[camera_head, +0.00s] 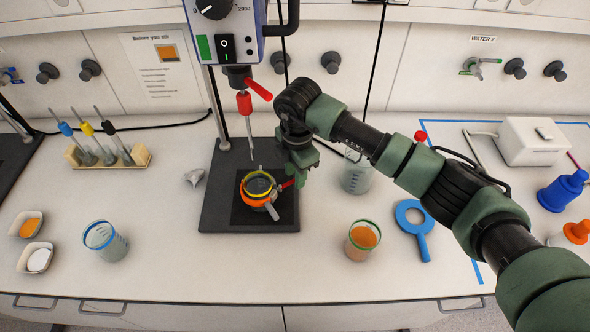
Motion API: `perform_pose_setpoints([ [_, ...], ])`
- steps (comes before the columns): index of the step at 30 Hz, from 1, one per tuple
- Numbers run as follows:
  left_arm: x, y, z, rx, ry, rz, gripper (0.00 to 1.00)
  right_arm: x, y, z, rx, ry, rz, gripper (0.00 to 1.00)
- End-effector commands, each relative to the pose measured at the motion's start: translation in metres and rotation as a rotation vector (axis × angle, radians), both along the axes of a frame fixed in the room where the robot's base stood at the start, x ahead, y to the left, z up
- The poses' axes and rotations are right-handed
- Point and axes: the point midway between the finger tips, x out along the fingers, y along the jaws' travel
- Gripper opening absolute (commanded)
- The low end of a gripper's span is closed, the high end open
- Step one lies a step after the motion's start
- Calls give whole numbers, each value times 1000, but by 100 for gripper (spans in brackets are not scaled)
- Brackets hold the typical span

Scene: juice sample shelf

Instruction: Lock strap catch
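A beaker with a yellow rim (258,177) stands on the black base plate (222,212) of the stirrer. An orange strap (247,200) goes around it. A grey lever (272,211) sticks out at the strap's front, and a red piece (287,184) sticks out at its right; I cannot tell whether the catch is locked. My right gripper (303,172) is just above and right of the beaker, close to the red piece. Its fingers are seen from behind, so their gap and any contact are hidden. My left gripper is not in view.
The stirrer head (225,35) with its red chuck (244,103) hangs above the beaker. A clear beaker (356,177) is right of my gripper. An orange-filled beaker (363,237) and a blue ring tool (412,225) lie nearer. The front middle of the bench is clear.

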Motion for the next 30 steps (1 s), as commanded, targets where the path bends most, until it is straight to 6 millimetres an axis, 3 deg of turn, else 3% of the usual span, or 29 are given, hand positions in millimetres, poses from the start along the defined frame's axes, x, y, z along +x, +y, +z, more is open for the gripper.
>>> perform_pose_setpoints([
  [6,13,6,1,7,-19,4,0,0,0,-1,0,0,0,31],
  [9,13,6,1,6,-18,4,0,0,0,-1,0,0,0,4],
  [10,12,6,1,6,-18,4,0,0,0,-1,0,0,0,0],
  [20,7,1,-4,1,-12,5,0,1,0,-2,-1,0,17,0],
  [30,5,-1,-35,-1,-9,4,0,8,5,-6,-2,-2,193,0],
])
